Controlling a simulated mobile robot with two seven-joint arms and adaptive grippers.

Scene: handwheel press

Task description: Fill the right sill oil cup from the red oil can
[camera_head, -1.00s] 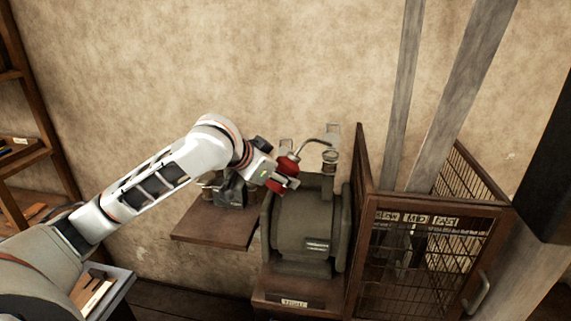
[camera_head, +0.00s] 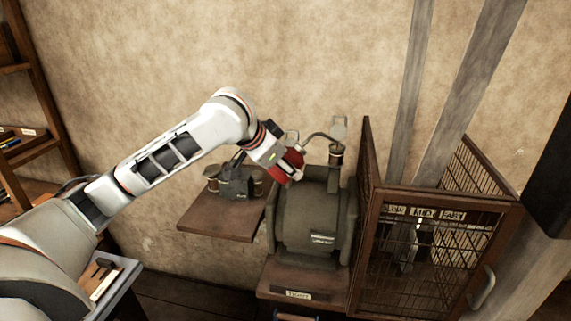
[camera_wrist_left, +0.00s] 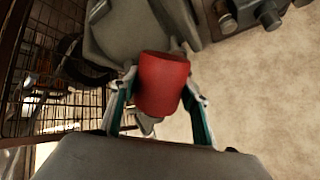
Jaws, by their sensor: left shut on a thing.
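The red oil can (camera_head: 294,160) is in my left gripper (camera_head: 286,172), tilted, above the left part of the grey press housing. Its thin curved spout (camera_head: 318,135) reaches right, to the top of the small sill oil cup (camera_head: 336,156) by the wall. In the head view the spout tip overlaps the cup's top; whether they touch, and whether oil flows, I cannot tell. In the left wrist view the red can (camera_wrist_left: 163,84) sits between both fingers, which are shut on it. My right gripper is not in view.
The grey press housing (camera_head: 312,215) stands under the can. A brown wooden panel and wire cage (camera_head: 440,260) stand close on the right. A wooden shelf (camera_head: 215,218) with a small grey device (camera_head: 236,183) is at the left. The wall above is clear.

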